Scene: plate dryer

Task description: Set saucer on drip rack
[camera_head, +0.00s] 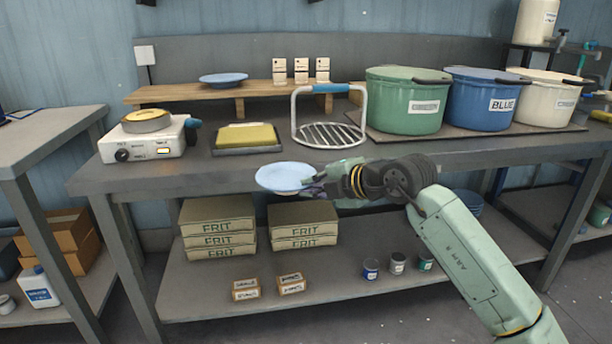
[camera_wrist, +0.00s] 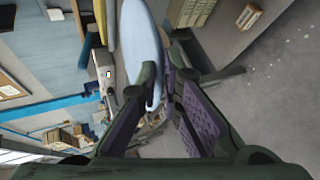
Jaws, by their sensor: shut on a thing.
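A pale blue saucer (camera_head: 284,177) is held roughly level by its right edge in my gripper (camera_head: 318,184), in front of the bench's front edge. In the wrist view the saucer (camera_wrist: 143,45) sits between the fingers of my gripper (camera_wrist: 158,90), which are shut on its rim. The drip rack (camera_head: 328,132) is a round metal grid with a tall handle that has a blue grip. It stands empty on the bench, behind and a little right of the saucer.
A yellow sponge on a dark tray (camera_head: 247,138) and a white hot plate (camera_head: 146,142) stand left of the rack. Green (camera_head: 404,104), blue (camera_head: 482,103) and cream (camera_head: 545,102) pots stand right. Another blue plate (camera_head: 223,79) lies on the wooden shelf (camera_head: 190,94) behind.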

